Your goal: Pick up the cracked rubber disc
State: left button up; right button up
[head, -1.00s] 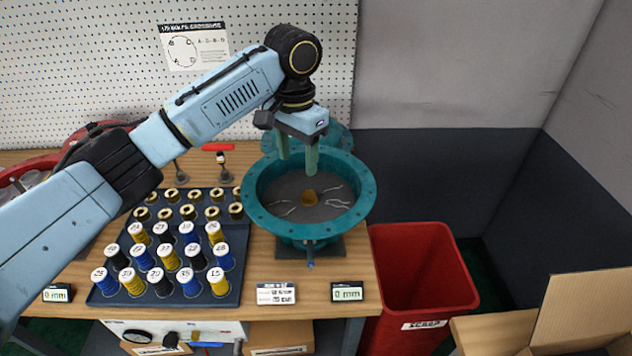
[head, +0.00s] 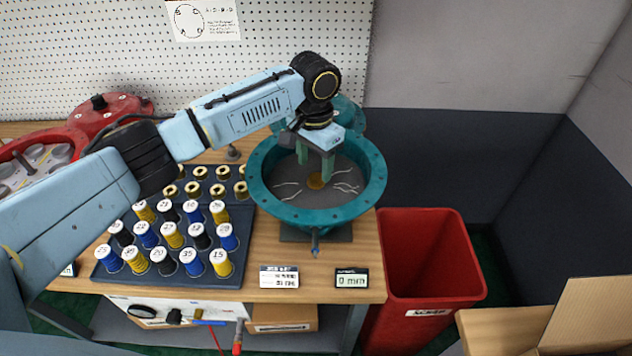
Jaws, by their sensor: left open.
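The cracked rubber disc (head: 343,175) is dark grey with pale crack lines. It lies inside the round teal flanged housing (head: 376,182) on the bench, with a brass-coloured hub (head: 315,181) at its middle. My left gripper (head: 314,166) is open and points down into the housing's mouth, its two green fingers over the far middle part of the disc, near the hub. Nothing shows between the fingers. Whether the fingertips touch the disc, I cannot tell. The gripper and wrist hide part of the disc's far side. My right gripper is not in view.
A dark tray (head: 243,232) of numbered blue, yellow and black spools and brass rings stands left of the housing. A red bin (head: 429,225) stands right of the bench. A red casing (head: 105,110) is at the far left.

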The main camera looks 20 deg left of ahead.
aim_at(316, 177)
pick_arm(q)
notch_tip(316, 177, down, 3)
jog(key=shift+d+f, duration=0.1)
jog(key=shift+f, duration=0.1)
jog(key=shift+w, duration=0.1)
jog(key=c, duration=1.2)
